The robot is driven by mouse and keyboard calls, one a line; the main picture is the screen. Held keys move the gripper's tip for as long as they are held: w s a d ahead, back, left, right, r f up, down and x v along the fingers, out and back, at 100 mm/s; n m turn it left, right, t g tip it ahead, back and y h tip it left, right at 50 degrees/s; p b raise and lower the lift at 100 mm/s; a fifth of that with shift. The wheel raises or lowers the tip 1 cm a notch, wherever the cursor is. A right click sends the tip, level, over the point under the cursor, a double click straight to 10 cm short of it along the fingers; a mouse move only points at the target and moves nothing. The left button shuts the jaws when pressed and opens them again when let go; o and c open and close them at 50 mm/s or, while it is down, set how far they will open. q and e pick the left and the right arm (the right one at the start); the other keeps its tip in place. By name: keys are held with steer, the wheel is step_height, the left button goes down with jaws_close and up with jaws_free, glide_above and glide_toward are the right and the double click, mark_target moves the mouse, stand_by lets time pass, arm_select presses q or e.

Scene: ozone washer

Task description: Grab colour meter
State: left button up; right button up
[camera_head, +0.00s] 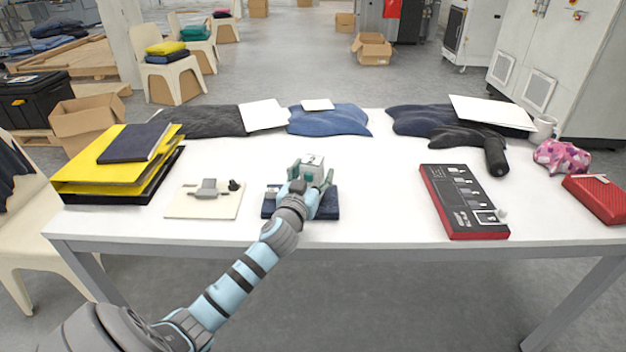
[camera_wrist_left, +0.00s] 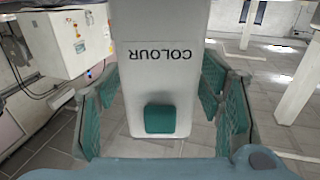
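The colour meter (camera_head: 314,166) is a pale boxy device with a teal button, in front of the middle of the white table. In the left wrist view the meter (camera_wrist_left: 161,75) fills the middle, with "COLOUR" upside down on its face. My left gripper (camera_head: 311,177) has its teal-padded fingers on either side of it. In the wrist view the fingers (camera_wrist_left: 160,95) appear to press its two sides, so the gripper looks shut on it. My right gripper is not in view.
A cream board (camera_head: 190,208) with small grey and black parts lies to the left, beside yellow and dark folders (camera_head: 90,180). A red-black panel (camera_head: 470,215) lies right. Dark and blue garments (camera_head: 330,122) line the back edge. The table between gripper and panel is clear.

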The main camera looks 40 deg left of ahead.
arm_select(q)
jaws_close()
